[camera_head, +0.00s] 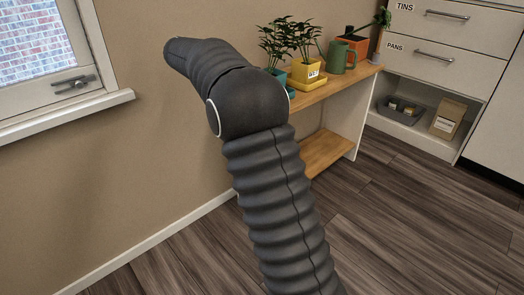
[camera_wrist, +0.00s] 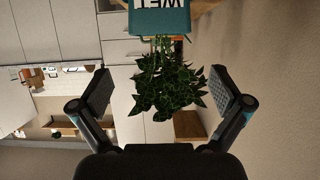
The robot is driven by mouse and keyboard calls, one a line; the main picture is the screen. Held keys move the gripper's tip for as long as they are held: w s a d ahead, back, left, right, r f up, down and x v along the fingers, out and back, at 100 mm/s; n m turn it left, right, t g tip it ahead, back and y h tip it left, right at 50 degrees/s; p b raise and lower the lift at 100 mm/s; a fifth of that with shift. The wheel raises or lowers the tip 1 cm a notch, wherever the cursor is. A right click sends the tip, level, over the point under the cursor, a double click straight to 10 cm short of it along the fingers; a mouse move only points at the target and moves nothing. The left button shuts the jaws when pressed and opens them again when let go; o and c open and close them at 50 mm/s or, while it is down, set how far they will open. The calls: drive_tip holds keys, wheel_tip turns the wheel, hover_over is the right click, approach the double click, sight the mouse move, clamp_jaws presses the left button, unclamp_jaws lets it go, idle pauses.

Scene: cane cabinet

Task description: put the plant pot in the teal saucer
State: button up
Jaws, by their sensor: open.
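In the head view, a teal pot (camera_head: 280,74) with a leafy plant stands at the near end of the wooden shelf, partly hidden behind my arm. A yellow pot (camera_head: 305,74) with a white label and a similar plant stands just right of it. A small teal patch (camera_head: 291,92) shows at the shelf edge beside my arm; I cannot tell if it is the saucer. In the wrist view, which is upside down, a teal pot (camera_wrist: 160,22) labelled WET is at the top edge. Its leaves show between the spread fingers of my gripper (camera_wrist: 160,85), which is open and empty.
A green mug (camera_head: 337,57), a terracotta pot (camera_head: 356,45) and a small potted plant (camera_head: 379,40) stand further right on the shelf. A window sill (camera_head: 80,112) is at the left. White drawers (camera_head: 440,55) stand at the right. The wood floor in front is clear.

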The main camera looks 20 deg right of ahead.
drive_tip(key=s+a+f+n+y, duration=0.15)
drive_tip(key=s+n+y, duration=0.25)
drive_tip(key=s, duration=0.9)
drive_tip(key=s+a+n+y, duration=0.2)
drive_tip(key=s+n+y, duration=0.15)
drive_tip(key=s, duration=0.85)
drive_tip(key=s+a+f+n+y, duration=0.2)
drive_tip(key=s+a+f+n, duration=0.1)
drive_tip(key=s, duration=0.7)
drive_tip(key=s+a+f+n+t+y, duration=0.1)
drive_tip(key=s+a+f+n+y, duration=0.2)
drive_tip(key=s, duration=0.8)
wheel_tip(320, 180, down, 5)
drive_tip(key=a, duration=0.2)
drive_tip(key=shift+a+r, duration=0.15)
drive_tip(key=shift+a, duration=0.25)
